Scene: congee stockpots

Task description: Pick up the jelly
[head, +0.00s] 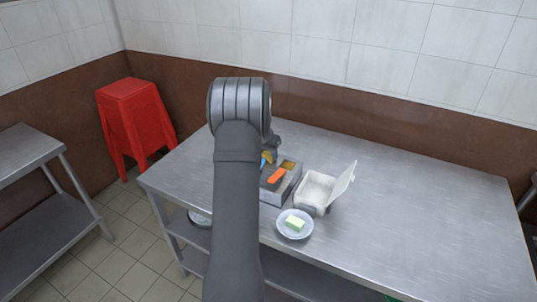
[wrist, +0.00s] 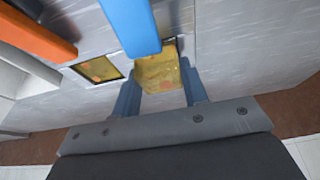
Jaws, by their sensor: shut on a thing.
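The jelly (wrist: 158,72) is a translucent yellow block with orange flecks. In the wrist view it sits between the two blue fingers of my gripper (wrist: 162,88), which is shut on it. A dark opening shows just behind the jelly, in the top of a grey metal tray unit (wrist: 80,95). I cannot tell whether the jelly is clear of it. In the head view the jelly (head: 267,156) shows as a small yellow patch beside my arm, which hides most of my gripper.
A blue handle (wrist: 130,22) reaches close over the jelly. An orange handle (wrist: 38,35) lies left of it, near a second opening with yellow contents (wrist: 97,68). An open white box (head: 318,188) and a plate (head: 283,233) with a pale green block (head: 295,223) stand nearby. The table's right side is clear.

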